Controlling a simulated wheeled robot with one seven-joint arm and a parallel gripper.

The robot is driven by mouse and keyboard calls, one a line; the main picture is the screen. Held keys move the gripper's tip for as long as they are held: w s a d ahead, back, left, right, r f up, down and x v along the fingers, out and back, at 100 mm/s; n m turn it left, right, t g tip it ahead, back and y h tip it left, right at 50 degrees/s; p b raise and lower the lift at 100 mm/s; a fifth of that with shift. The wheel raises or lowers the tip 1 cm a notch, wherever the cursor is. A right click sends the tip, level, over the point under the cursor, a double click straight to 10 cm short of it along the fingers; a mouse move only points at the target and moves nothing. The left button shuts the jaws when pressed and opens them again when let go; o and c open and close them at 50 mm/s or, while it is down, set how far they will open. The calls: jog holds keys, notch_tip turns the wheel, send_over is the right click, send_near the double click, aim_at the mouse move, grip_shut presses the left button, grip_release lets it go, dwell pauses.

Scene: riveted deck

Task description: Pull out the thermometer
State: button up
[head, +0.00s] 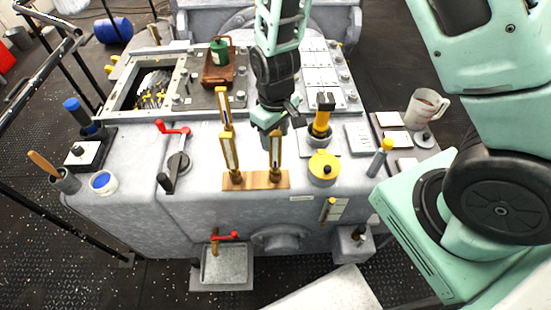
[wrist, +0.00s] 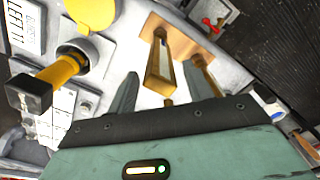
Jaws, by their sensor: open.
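Two brass-cased thermometers stand in a wooden block (head: 256,181) at the front edge of the grey machine top. The right thermometer (head: 275,152) has a pale scale on its face; the left thermometer (head: 229,152) looks taller. My gripper (head: 275,122) is open above the right one, pointing down. In the wrist view, the right thermometer (wrist: 159,66) appears between my open fingers (wrist: 162,74), with the left one (wrist: 207,78) beside the right-hand finger. I cannot tell whether either finger touches it. The wooden block (wrist: 180,36) shows beyond them.
A yellow cylinder with a black top (head: 321,118) and a yellow round cap (head: 323,166) stand close on the right. A red-handled lever (head: 174,130) is to the left. A green can (head: 219,52) sits behind. The machine's front edge lies just before the block.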

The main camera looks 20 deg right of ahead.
jog(key=c, duration=0.9)
jog(key=shift+r, duration=0.15)
jog(key=shift+r+p, duration=2.95)
jog(key=shift+r, duration=0.25)
